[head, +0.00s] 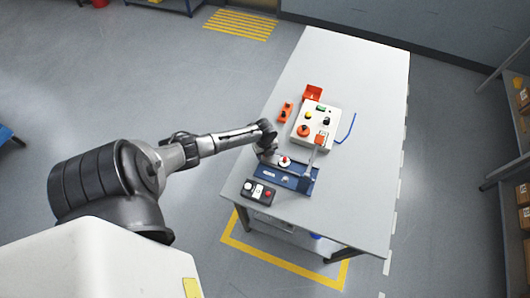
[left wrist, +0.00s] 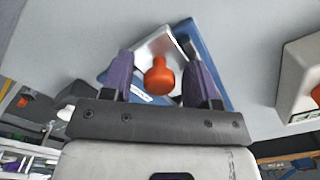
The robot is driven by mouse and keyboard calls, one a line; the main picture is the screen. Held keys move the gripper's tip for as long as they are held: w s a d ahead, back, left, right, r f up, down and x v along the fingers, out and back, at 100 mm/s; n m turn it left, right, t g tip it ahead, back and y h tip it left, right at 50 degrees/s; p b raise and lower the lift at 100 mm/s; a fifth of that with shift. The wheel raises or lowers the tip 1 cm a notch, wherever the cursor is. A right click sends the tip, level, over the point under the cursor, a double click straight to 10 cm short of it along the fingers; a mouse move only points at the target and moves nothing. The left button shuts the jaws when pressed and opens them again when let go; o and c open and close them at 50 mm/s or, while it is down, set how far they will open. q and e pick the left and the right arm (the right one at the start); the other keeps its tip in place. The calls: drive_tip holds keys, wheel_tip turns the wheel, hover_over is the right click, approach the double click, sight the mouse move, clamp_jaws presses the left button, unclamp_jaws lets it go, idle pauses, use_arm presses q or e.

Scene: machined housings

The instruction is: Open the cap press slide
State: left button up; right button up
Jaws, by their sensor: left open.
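The cap press has a blue base (head: 268,173) near the front of the table; this base also shows in the left wrist view (left wrist: 185,32). On it is a bright metal slide (left wrist: 150,47) with an orange-red knob (left wrist: 159,77). The knob also shows in the head view (head: 285,160). My left gripper (left wrist: 160,62) is open, its purple fingers on either side of the knob with gaps between; I cannot tell how far down they reach. In the head view my left gripper (head: 268,156) is at the left side of the press, partly hidden by its wrist. My right gripper is out of view.
A pale control box (head: 313,123) with buttons stands behind the press, with orange parts (head: 285,112) beside it and a blue cable (head: 347,128) to its right. A dark button box (head: 258,192) sits at the front left table edge. The far table (head: 345,65) is clear.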

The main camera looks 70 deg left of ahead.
use_arm(q)
wheel_tip(320, 180, up, 14)
idle(0.7)
drive_tip(key=shift+f, duration=0.1)
idle(0.4)
